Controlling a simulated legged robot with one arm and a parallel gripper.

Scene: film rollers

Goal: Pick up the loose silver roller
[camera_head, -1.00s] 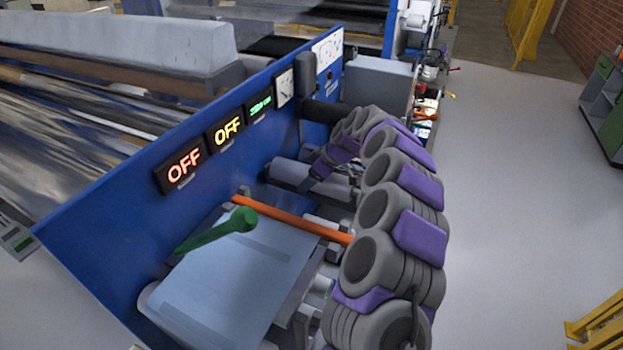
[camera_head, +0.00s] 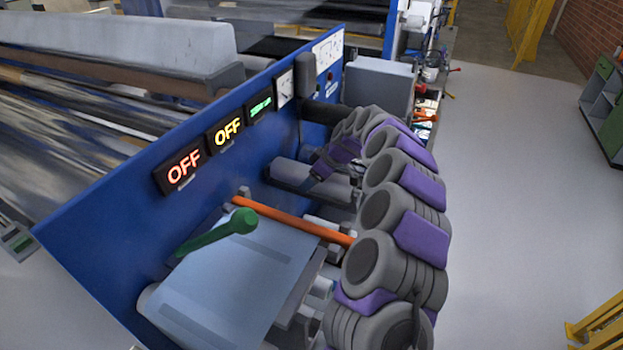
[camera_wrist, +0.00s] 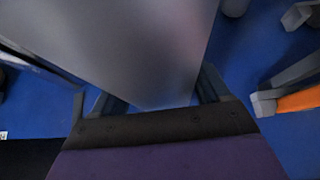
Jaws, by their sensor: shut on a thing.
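The silver roller (camera_head: 302,180) is a grey cylinder beside the blue machine panel, beyond the orange bar. In the wrist view the roller (camera_wrist: 125,45) fills the upper middle, between the two fingers. My gripper (camera_wrist: 158,98) is shut on the roller, with one dark finger on each side of it. In the head view my gripper (camera_head: 318,172) reaches down to the roller from above, partly hidden by my arm. I cannot tell whether the roller touches what is below it.
The blue panel (camera_head: 120,222) with lit displays stands close on the left. An orange bar (camera_head: 290,220) and a green lever (camera_head: 225,232) are nearer, by a pale flat cover (camera_head: 230,285). A grey box (camera_head: 380,85) stands beyond. Open floor (camera_head: 520,170) lies to the right.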

